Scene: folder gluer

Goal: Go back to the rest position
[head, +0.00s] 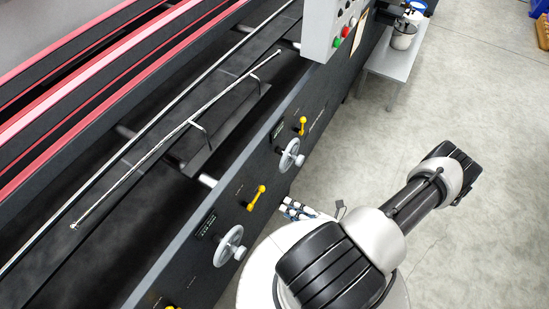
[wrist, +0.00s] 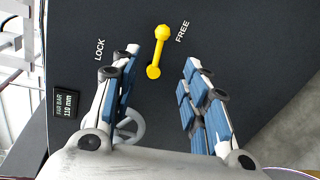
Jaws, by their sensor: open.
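In the wrist view, my gripper (wrist: 162,62) is open, with its two blue-and-grey fingers apart and nothing held between them. A yellow lever (wrist: 157,52) on the dark panel shows beyond the gap between the fingertips, its upper end nearer the FREE label than the LOCK label. In the head view, my gripper (head: 298,210) is partly hidden by my arm, close to the machine's side panel. Yellow levers (head: 256,197) and (head: 302,126) stand on that panel. I cannot tell which of them the wrist view shows.
Grey handwheels (head: 229,246) stick out of the panel beside the levers; one shows behind the left finger (wrist: 130,125). A control box (head: 333,30) overhangs at the top. A small table (head: 393,62) stands at the back.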

